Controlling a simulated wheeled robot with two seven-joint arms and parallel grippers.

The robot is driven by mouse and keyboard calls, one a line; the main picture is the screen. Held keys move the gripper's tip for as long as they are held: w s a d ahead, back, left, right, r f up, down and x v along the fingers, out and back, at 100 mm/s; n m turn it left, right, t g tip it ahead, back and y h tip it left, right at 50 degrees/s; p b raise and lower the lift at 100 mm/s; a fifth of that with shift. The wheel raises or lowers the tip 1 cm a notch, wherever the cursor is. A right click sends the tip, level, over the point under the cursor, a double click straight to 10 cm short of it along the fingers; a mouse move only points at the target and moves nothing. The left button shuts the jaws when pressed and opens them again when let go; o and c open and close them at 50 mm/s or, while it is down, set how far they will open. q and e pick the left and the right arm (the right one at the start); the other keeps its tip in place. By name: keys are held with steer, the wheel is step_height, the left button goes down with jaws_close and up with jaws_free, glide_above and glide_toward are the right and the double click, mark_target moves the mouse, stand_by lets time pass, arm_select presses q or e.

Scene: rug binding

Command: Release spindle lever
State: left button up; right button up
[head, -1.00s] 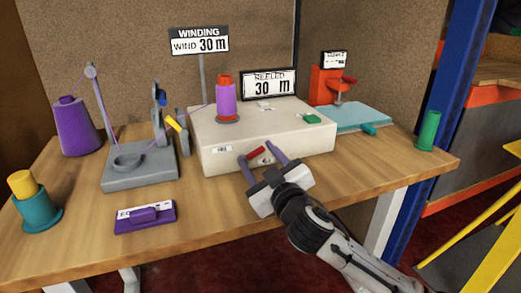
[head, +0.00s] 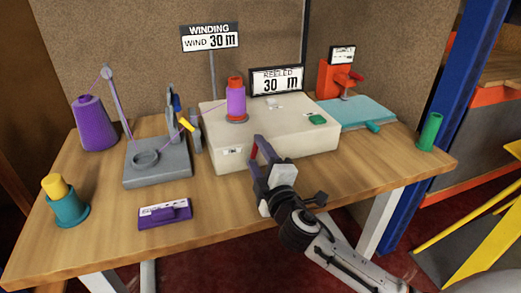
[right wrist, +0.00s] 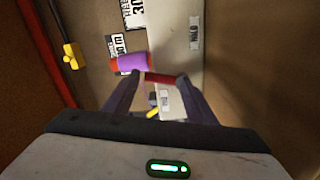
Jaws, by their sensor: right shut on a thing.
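The red spindle lever (head: 254,149) is at the front face of the cream winder box (head: 215,158). My right gripper (head: 263,150) is at that face with its fingers pointing up and away, shut on the lever. In the right wrist view the red lever (right wrist: 160,79) lies crosswise between the two fingertips (right wrist: 158,84). Most of the lever is hidden by the fingers in the head view. A purple-wound spool (head: 236,100) with a red top stands upright on the box. My left gripper is not in view.
A purple thread cone (head: 93,125) and grey thread stand (head: 157,175) are at left. A teal cup (head: 69,210) with a yellow spool and a purple block (head: 165,214) lie in front. Signs read WIND 30 m (head: 210,40) and REELED 30 m (head: 277,81). A green cylinder (head: 430,132) stands right.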

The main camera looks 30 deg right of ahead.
steer(key=shift+a+r+n, duration=0.1)
steer(key=shift+a+n, duration=0.05)
steer(key=shift+n, duration=0.25)
steer(key=shift+n+p, duration=0.3)
steer(key=o, duration=1.1)
steer(key=shift+w, duration=0.1)
steer(key=shift+c, duration=0.2)
steer(key=v, duration=0.9)
steer(key=shift+s+a+b, duration=0.15)
steer(key=shift+s+b, duration=0.15)
steer(key=shift+s, duration=0.4)
steer(key=shift+s, duration=0.1)
